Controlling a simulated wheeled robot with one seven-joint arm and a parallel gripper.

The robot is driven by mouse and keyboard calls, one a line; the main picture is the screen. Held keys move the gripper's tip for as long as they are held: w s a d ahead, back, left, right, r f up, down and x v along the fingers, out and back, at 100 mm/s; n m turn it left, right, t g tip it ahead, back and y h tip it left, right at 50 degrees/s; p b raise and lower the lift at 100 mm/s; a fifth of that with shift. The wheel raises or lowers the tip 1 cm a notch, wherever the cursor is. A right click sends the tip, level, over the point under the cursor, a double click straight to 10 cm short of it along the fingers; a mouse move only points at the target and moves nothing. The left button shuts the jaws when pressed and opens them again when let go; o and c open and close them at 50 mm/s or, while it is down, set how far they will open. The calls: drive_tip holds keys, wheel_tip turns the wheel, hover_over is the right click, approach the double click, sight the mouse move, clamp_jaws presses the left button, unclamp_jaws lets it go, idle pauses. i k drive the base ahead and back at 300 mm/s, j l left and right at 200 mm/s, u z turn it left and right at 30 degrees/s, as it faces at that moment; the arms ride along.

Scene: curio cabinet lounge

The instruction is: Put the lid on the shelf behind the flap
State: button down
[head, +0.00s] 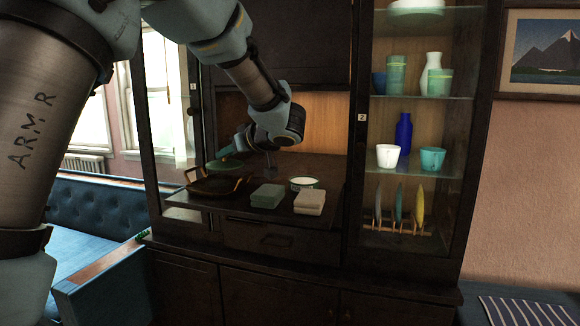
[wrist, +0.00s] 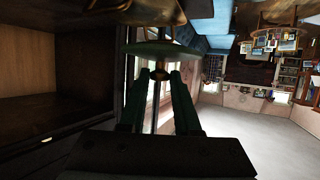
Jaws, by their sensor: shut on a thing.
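The green lid (wrist: 160,50) is in my gripper (wrist: 162,78), whose fingers are closed around its brass-coloured knob in the wrist view. In the head view the lid (head: 226,165) shows small, over the left part of the lowered flap (head: 240,205), close above a brown two-handled pan. My gripper (head: 238,148) is partly hidden there by my wrist. The flap lies level in front of the cabinet's open middle compartment (head: 322,120), which has a lit wooden back. The wrist view shows a dark cabinet recess (wrist: 25,68) at the left; its shelf is hard to make out.
The flap carries the brown pan (head: 212,186), a grey-green stack (head: 267,196), a pale stack (head: 310,202) and a small white dish (head: 303,183). Glass-fronted shelves (head: 420,97) with cups and plates stand right. A blue bench (head: 95,215) is at the left.

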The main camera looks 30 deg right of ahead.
sight(257, 168)
drive_tip(key=i+l, duration=0.45)
drive_tip(key=l, duration=0.15)
drive_tip(key=i+l, duration=0.5)
drive_tip(key=l, duration=0.1)
